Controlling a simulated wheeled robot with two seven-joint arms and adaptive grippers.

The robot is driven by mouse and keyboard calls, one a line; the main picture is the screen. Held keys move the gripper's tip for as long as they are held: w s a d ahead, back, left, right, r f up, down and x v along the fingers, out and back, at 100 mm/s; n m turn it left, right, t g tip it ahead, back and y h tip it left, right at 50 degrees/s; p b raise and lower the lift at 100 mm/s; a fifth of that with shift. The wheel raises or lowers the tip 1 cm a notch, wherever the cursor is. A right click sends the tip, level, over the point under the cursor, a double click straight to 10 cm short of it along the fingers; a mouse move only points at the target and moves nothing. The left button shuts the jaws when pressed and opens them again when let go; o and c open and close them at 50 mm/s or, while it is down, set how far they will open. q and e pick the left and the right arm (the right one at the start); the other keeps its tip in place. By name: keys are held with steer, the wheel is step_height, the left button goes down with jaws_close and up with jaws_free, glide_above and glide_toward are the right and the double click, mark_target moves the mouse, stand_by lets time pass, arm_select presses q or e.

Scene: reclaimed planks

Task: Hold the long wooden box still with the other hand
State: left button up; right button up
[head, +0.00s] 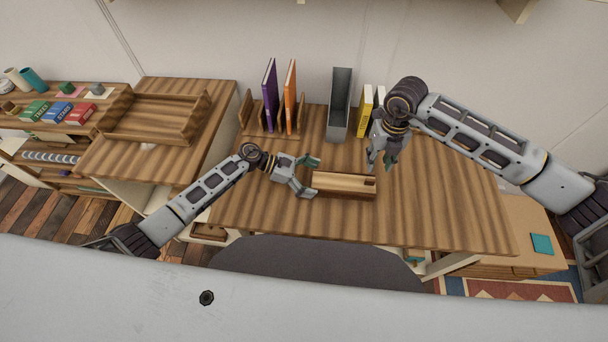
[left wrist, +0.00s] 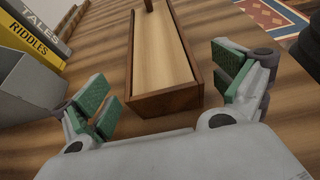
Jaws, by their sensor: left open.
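In the left wrist view the box's near end (left wrist: 166,101) sits between the green-padded fingers (left wrist: 165,95), with visible gaps on both sides. My right gripper (head: 381,164) points down just above and behind the box's right end; whether its fingers are apart is unclear. A small dark piece (head: 370,182) shows at the box's far right end.
A wooden tray (head: 155,118) is on the left cabinet. The desk (head: 440,210) is clear to the right.

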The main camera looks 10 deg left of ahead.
mark_target(320, 181)
arm_select(q)
steer(key=shift+x, duration=2.2)
steer(key=c, duration=1.2)
steer(key=shift+s+f, duration=0.1)
arm_select(e)
steer(key=o, duration=0.4)
steer(key=shift+r, duration=0.1)
steer(key=shift+c, duration=0.2)
steer(key=shift+d+r+m, duration=0.35)
steer(key=shift+r+m, duration=0.35)
steer(key=shift+m, duration=0.1)
